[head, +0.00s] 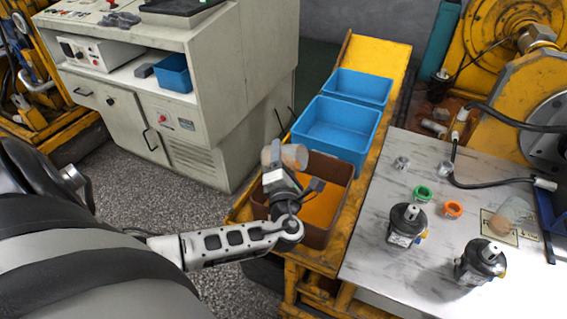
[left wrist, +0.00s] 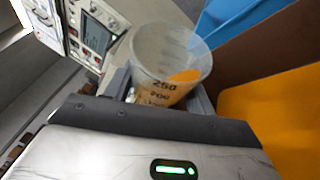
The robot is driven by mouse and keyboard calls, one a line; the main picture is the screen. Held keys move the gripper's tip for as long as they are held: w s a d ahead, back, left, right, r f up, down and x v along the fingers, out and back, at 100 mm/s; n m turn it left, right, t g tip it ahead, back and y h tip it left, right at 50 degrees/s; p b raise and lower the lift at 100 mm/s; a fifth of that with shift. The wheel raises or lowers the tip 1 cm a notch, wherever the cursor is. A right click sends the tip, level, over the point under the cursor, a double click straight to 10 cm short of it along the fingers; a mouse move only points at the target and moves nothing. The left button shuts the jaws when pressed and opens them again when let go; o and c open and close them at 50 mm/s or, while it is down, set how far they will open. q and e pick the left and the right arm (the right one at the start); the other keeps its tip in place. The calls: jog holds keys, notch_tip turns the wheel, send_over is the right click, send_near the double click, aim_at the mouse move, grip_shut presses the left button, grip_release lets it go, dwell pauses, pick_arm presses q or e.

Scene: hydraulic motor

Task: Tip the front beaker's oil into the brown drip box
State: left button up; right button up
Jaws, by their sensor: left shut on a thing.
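My left gripper (head: 277,178) is shut on a clear beaker (head: 286,157), held over the back left part of the brown drip box (head: 335,170). The beaker looks tilted onto its side in the head view. In the left wrist view the beaker (left wrist: 168,62) shows its wide mouth, volume marks and some orange inside or behind its wall; I cannot tell how much oil it holds. The drip box has brown walls and an orange floor or liquid (left wrist: 270,120). No stream of oil is visible. My right gripper is not in view.
Two blue bins (head: 337,128) stand behind the drip box on the yellow bench. At right, a table (head: 385,240) holds a second beaker (head: 515,210), dark canisters (head: 407,222), a green ring (head: 422,193) and an orange ring (head: 453,209). A grey cabinet (head: 225,100) stands at left.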

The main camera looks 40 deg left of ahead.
pick_arm(q)
jog(key=shift+d+r+m+t+p, duration=0.2)
jog(key=shift+r+m+t+p, duration=0.3)
jog(key=shift+m, duration=0.5)
jog(key=shift+w+d+r+m+t+p, duration=0.15)
jog(key=shift+m+t+p, duration=0.1)
jog(key=shift+m, duration=0.2)
jog(key=shift+s+r+m+t+p, duration=0.15)
jog(key=shift+m+t+p, duration=0.1)
jog(key=shift+m, duration=0.15)
jog(key=shift+w+d+r+m+t+p, duration=0.15)
jog(key=shift+m+t+p, duration=0.1)
jog(key=shift+m, duration=0.2)
jog(key=shift+d+r+m+t+p, duration=0.2)
jog(key=shift+m+t+p, duration=0.15)
jog(key=shift+m, duration=0.55)
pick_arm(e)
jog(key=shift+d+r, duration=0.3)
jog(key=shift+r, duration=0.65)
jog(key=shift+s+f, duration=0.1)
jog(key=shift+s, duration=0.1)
pick_arm(q)
jog(key=shift+a+f+n+g, duration=0.2)
jog(key=shift+f+n+g, duration=0.15)
jog(key=shift+n, duration=0.55)
jog(key=shift+s+f+n+g, duration=0.15)
jog(key=shift+s+n+g, duration=0.05)
jog(key=shift+n+g, duration=0.1)
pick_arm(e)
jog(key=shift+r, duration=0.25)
